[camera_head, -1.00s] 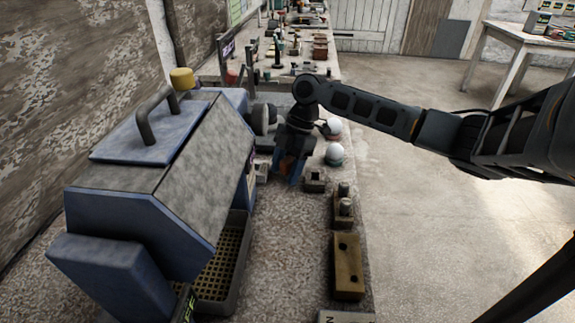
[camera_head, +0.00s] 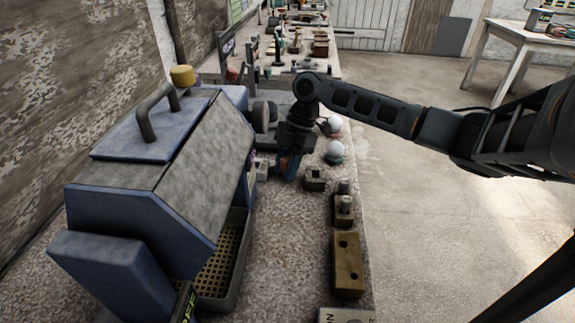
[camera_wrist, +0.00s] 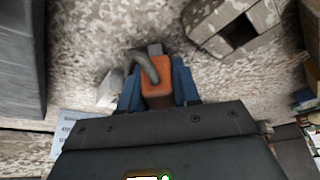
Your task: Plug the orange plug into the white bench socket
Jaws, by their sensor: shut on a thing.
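My gripper (camera_head: 288,172) points down over the bench, its blue fingers shut on the orange plug (camera_head: 284,162). In the wrist view the orange plug (camera_wrist: 156,82) sits between the two blue fingers (camera_wrist: 157,90), with a dark grey cable curving over it. A small white block, apparently the bench socket (camera_head: 262,169), stands just left of the gripper beside the blue machine. In the wrist view a pale block (camera_wrist: 109,88), likely the same socket, shows left of the plug, partly hidden by the finger. Whether plug and socket touch cannot be told.
A large blue machine (camera_head: 165,160) fills the left side. A small block with a square hole (camera_head: 314,179) is right of the gripper; it also shows in the wrist view (camera_wrist: 238,30).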

